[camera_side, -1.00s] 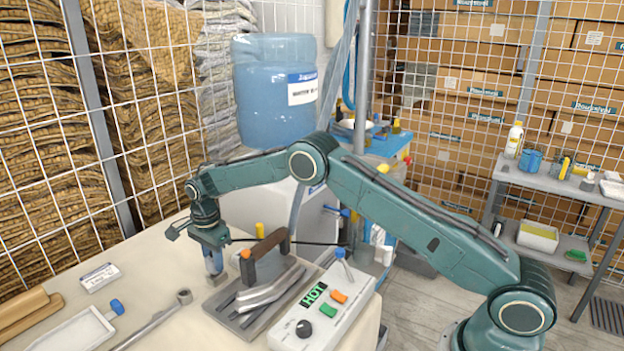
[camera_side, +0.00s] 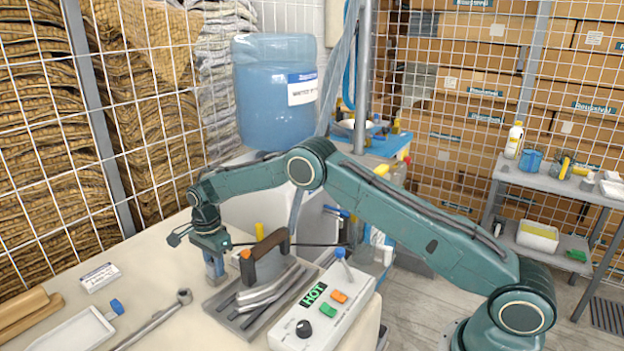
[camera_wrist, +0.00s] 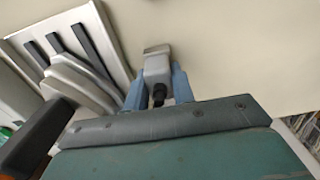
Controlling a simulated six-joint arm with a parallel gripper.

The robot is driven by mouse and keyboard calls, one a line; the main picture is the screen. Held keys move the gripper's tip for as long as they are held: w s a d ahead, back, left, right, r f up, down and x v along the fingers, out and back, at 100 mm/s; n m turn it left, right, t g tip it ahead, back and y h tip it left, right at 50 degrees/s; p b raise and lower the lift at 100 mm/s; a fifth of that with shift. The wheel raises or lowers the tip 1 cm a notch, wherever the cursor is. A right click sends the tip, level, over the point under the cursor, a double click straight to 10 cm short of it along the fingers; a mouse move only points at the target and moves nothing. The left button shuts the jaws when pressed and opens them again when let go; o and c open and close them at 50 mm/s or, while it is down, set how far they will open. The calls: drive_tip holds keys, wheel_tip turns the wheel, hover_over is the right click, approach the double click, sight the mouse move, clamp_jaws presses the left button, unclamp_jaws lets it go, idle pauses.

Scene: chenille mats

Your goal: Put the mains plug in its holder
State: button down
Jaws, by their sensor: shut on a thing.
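My gripper (camera_wrist: 157,88) is shut on the mains plug (camera_wrist: 156,68), a pale grey block between the two blue fingers in the wrist view. A short black cord end (camera_wrist: 158,96) comes out of its near side. A darker grey piece shows at its far end; I cannot tell whether it belongs to the plug or the holder. In the side view my gripper (camera_side: 214,268) points down, low over the cream table, left of the iron. The plug is mostly hidden there by the fingers. I cannot pick out the holder for certain.
The iron (camera_side: 265,270) stands on a slotted grey plate (camera_side: 225,312) just right of my gripper. A white control box (camera_side: 325,310) marked HOT is further right. A wrench (camera_side: 155,320), a small white label block (camera_side: 99,277) and a white tray (camera_side: 75,335) lie to the left.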

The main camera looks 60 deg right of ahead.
drive_tip(key=c, duration=1.1)
unclamp_jaws()
drive_tip(key=shift+f, duration=0.1)
wheel_tip(320, 180, up, 14)
